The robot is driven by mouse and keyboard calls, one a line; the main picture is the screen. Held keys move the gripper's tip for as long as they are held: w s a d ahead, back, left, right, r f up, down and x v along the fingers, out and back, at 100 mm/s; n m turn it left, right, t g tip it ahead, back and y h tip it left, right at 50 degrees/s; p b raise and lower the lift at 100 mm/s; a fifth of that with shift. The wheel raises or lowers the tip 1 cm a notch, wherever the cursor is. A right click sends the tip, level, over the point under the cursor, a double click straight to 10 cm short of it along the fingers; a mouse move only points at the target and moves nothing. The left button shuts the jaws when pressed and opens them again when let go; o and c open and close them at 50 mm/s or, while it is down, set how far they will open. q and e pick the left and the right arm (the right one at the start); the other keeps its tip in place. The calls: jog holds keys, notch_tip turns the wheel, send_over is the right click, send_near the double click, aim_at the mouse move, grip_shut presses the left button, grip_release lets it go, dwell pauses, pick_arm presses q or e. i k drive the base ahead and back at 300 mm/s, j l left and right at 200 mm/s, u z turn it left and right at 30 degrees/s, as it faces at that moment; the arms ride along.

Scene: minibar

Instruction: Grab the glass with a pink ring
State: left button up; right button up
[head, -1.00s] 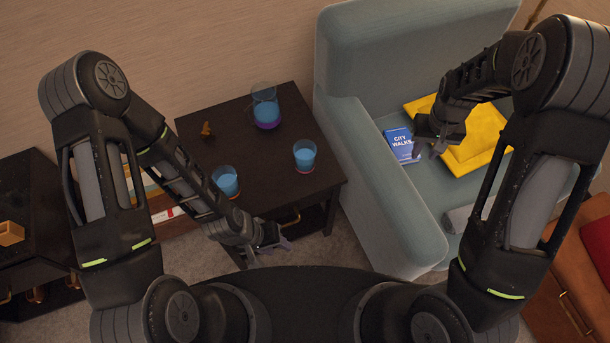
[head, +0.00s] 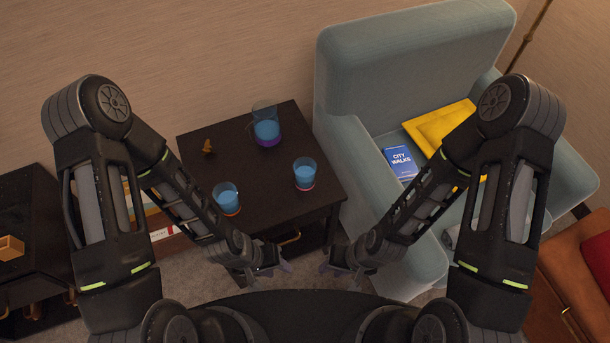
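Two glasses of blue liquid stand upright on the dark side table (head: 205,165). The right glass (head: 305,170) has a pinkish ring at its base. The left glass (head: 226,196) has a more orange-red ring at its base. My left gripper (head: 268,272) is in front of the table's near edge, below and right of the left glass in the picture. It looks open and empty. My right gripper (head: 344,272) is in front of the table's near right corner, below the right glass in the picture. It also looks open and empty. Neither gripper touches a glass.
A pitcher (head: 266,128) with blue liquid and a purple base stands behind the glasses. A small brown figurine (head: 208,147) is at the table's back left. A blue-grey armchair (head: 345,140) with a blue book (head: 400,164) and yellow cushion (head: 437,126) stands close on the right.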

aim_at(304, 168)
jog(key=i+j, duration=0.1)
jog(key=j, duration=0.2)
jog(key=i+j, duration=0.1)
jog(key=j, duration=0.2)
jog(key=z, duration=1.7)
